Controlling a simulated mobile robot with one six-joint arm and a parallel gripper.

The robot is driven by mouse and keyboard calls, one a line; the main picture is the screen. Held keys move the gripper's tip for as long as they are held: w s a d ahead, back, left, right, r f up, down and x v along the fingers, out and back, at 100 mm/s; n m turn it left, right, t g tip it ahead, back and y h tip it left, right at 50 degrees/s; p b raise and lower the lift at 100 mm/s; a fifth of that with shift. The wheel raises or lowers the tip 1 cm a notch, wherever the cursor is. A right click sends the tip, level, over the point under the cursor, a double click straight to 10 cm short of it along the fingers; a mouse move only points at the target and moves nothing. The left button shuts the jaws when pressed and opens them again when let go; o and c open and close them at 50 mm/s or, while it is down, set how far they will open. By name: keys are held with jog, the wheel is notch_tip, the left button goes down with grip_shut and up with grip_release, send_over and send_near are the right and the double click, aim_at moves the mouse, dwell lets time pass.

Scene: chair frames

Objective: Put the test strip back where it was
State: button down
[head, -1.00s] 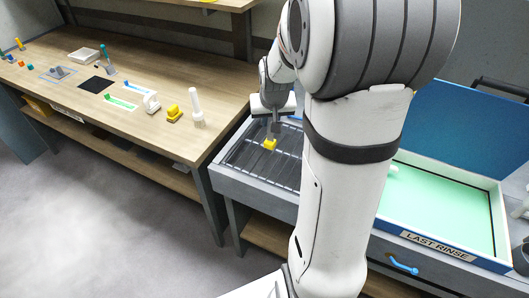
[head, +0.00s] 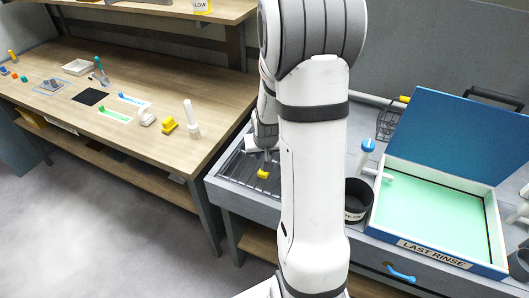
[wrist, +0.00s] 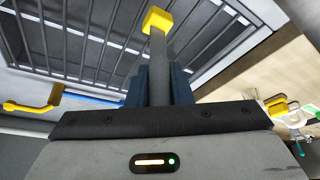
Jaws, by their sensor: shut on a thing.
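My gripper (wrist: 158,88) is shut on a dark grey strip (wrist: 158,62) with a yellow block (wrist: 157,20) at its far end, which I take to be the test strip. In the head view the yellow end (head: 263,174) shows below my gripper (head: 265,152), over the right part of a dark slatted rack (head: 236,168). In the wrist view the slats lie behind the strip. I cannot tell whether it touches them. My arm hides the rack's right side in the head view.
A black bin (head: 357,200) and a blue-topped thing (head: 368,146) stand right of my arm. Beyond is an open blue case (head: 440,258) labelled "LAST RINSE". The wooden bench (head: 150,75) at left holds a yellow block (head: 169,125), a white brush (head: 191,118) and a black square (head: 90,97).

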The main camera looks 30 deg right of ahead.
jog(key=shift+f, duration=0.15)
jog(key=c, duration=1.3)
grip_release()
jog(key=shift+r, duration=0.6)
jog(key=v, duration=1.1)
jog(key=s+a+r+n, duration=0.1)
jog(key=s+a+r, duration=0.2)
jog(key=s+a, duration=0.3)
jog(key=s+a+r+n+g+y, duration=0.1)
jog(key=s+a+r+n, duration=0.1)
jog(key=s+a, duration=0.4)
jog(key=s+r+b, duration=0.1)
jog(key=s, duration=0.3)
jog(key=shift+a+r+n, duration=0.25)
jog(key=shift+a+n, duration=0.05)
jog(key=shift+a, duration=0.05)
